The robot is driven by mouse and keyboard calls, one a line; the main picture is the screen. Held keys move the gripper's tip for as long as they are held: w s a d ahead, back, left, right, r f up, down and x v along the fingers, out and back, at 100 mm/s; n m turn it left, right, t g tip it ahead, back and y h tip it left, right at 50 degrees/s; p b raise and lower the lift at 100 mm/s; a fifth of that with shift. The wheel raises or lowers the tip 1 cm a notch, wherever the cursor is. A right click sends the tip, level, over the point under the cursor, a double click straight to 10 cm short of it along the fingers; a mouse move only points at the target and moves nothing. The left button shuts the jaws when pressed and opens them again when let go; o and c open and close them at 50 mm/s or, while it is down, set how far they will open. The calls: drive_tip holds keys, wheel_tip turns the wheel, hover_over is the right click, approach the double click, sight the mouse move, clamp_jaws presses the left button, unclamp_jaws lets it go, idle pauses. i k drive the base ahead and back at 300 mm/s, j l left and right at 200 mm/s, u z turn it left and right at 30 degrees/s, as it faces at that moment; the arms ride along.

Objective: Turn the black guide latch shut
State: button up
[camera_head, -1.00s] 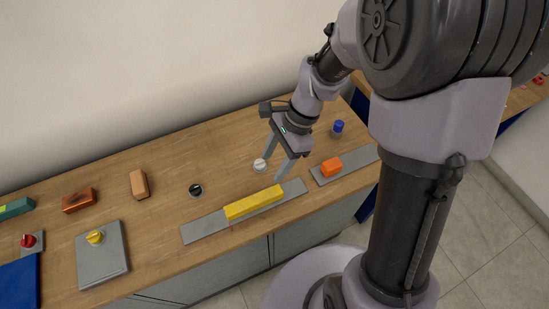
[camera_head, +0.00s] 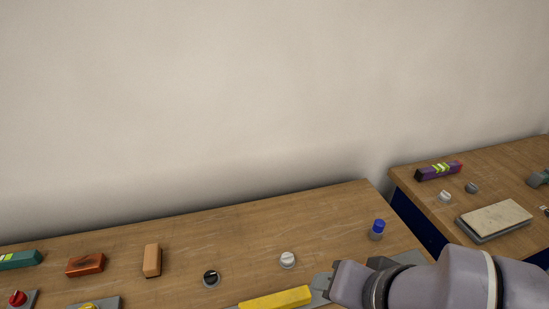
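The black guide latch (camera_head: 211,278) is a small round black knob with a pale mark on top, on the wooden bench at the lower middle. A similar white knob (camera_head: 288,260) is to its right. My gripper (camera_head: 321,285) is at the lower right, beside the right end of the yellow bar (camera_head: 275,298) and well to the right of the black latch. It is seen from the side, and its fingers are too small and overlapped to tell whether they are open. I see nothing held in it.
A blue-capped knob (camera_head: 377,229) stands near the bench's right end. An orange-brown block (camera_head: 152,260), a reddish block (camera_head: 86,265) and a red knob (camera_head: 17,299) are on the left. A gap separates the second bench (camera_head: 510,170). Bench behind the latch is clear.

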sight(211, 279)
drive_tip(key=u, duration=1.5)
